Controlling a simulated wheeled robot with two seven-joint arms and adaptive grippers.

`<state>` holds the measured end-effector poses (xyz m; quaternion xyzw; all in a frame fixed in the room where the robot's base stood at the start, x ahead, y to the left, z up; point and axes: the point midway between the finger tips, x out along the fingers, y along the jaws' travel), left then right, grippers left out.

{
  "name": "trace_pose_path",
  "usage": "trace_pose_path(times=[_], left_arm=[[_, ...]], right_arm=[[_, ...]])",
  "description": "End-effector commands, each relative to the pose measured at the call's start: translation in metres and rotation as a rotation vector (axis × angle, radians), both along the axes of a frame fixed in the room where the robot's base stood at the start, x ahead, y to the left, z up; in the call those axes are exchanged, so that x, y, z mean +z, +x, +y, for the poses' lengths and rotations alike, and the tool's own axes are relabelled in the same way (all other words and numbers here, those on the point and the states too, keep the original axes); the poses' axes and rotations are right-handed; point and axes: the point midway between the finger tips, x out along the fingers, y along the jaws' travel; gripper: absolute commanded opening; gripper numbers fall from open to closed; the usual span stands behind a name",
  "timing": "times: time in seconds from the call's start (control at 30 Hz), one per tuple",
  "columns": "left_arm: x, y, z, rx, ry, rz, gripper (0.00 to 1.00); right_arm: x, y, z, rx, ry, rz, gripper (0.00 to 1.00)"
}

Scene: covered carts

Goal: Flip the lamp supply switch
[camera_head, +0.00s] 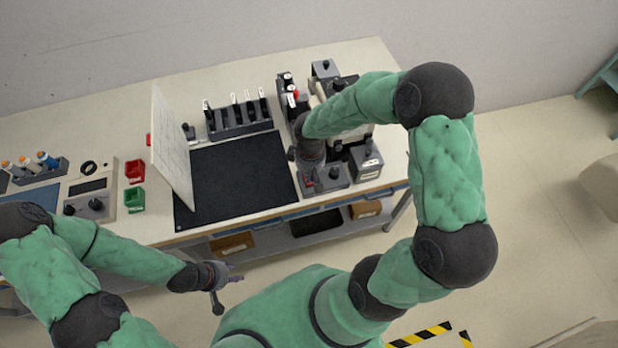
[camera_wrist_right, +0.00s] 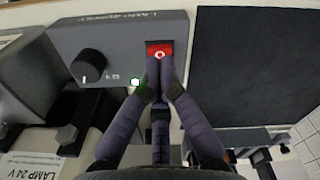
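The lamp supply is a grey box (camera_wrist_right: 120,42) labelled LAMP SUPPLY in the right wrist view. In the head view this appears to be the low box (camera_head: 334,182) at the table's front right. Its red rocker switch (camera_wrist_right: 160,48), marked O, is just beyond my right gripper's fingertips. My right gripper (camera_wrist_right: 159,76) has its purple fingers drawn together, with nothing held; the tips overlap the switch's lower edge, and contact cannot be told. My left gripper (camera_head: 231,290) is open and empty in front of the table.
A black mat (camera_head: 235,178) lies left of the box, with an upright white panel (camera_head: 172,150) at its left edge. A tool rack (camera_head: 238,120) stands behind the mat. Another small box (camera_head: 367,162) is close on the right. Red (camera_head: 135,170) and green (camera_head: 134,199) bins sit left.

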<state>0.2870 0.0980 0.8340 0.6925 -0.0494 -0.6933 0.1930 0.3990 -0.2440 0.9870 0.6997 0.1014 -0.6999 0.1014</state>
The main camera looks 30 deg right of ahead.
Motion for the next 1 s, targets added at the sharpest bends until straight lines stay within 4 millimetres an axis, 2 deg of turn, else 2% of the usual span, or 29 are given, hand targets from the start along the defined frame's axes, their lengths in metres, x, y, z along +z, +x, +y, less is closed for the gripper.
trace_pose_path(times=[1.0], left_arm=[[-0.012, 0.0, 0.0, 0.0, 0.0, 0.0, 0.4]], right_arm=[[-0.014, 0.0, 0.0, 0.0, 0.0, 0.0, 0.0]])
